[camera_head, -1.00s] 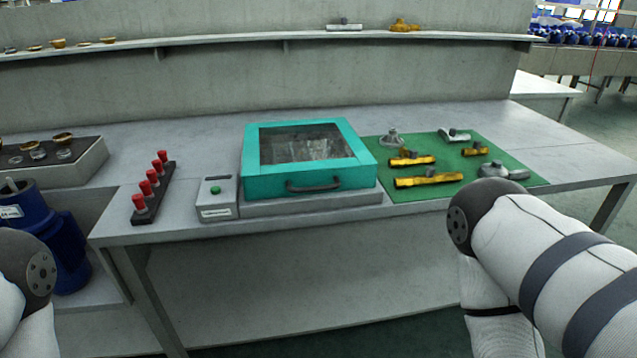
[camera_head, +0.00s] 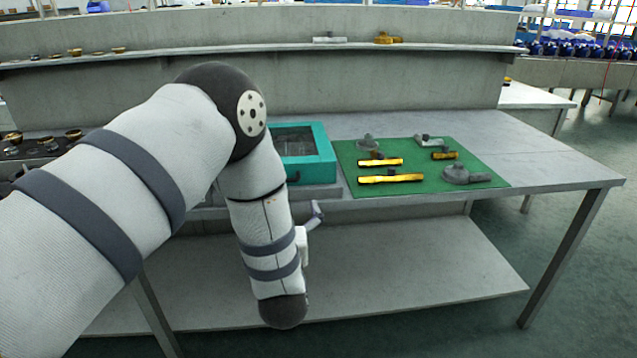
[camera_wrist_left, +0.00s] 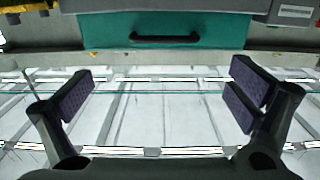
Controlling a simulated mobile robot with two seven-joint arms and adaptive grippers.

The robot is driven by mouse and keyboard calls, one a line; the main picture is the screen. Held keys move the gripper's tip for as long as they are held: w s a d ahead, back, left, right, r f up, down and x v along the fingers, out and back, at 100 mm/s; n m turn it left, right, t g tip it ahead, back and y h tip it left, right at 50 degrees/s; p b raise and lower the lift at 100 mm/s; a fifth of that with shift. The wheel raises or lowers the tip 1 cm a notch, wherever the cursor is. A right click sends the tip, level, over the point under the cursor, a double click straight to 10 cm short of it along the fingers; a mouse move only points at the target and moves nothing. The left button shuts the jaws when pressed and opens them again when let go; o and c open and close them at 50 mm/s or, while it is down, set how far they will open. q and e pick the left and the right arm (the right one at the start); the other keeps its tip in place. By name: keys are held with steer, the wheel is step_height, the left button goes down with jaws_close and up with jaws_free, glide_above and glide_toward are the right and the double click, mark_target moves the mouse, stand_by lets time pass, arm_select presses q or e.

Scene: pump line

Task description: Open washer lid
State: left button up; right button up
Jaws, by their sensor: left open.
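The washer is a teal box with a dark-windowed lid (camera_head: 318,168), which looks shut. In the head view my left arm hides its left part. In the left wrist view, the teal front (camera_wrist_left: 105,32) runs across the top with its dark handle (camera_wrist_left: 165,38). My left gripper (camera_wrist_left: 157,98) is open and empty, its two fingers wide apart. The handle is apart from the fingers, beyond the gap between them. In the head view the left fingers are mostly hidden by my arm. My right gripper is in neither view.
A green mat (camera_head: 418,167) with yellow bars (camera_head: 391,179) and grey metal parts (camera_head: 468,175) lies right of the washer. The table (camera_head: 545,172) is bare farther right. A lower shelf (camera_head: 410,270) is clear. A grey box (camera_wrist_left: 290,12) sits at the wrist view's upper right.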

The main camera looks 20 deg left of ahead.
arm_select(q)
steer(key=x, duration=0.6)
steer(key=b+x, duration=0.1)
steer(key=x, duration=0.4)
steer(key=shift+w+a+f, duration=0.2)
steer(key=shift+a, duration=0.25)
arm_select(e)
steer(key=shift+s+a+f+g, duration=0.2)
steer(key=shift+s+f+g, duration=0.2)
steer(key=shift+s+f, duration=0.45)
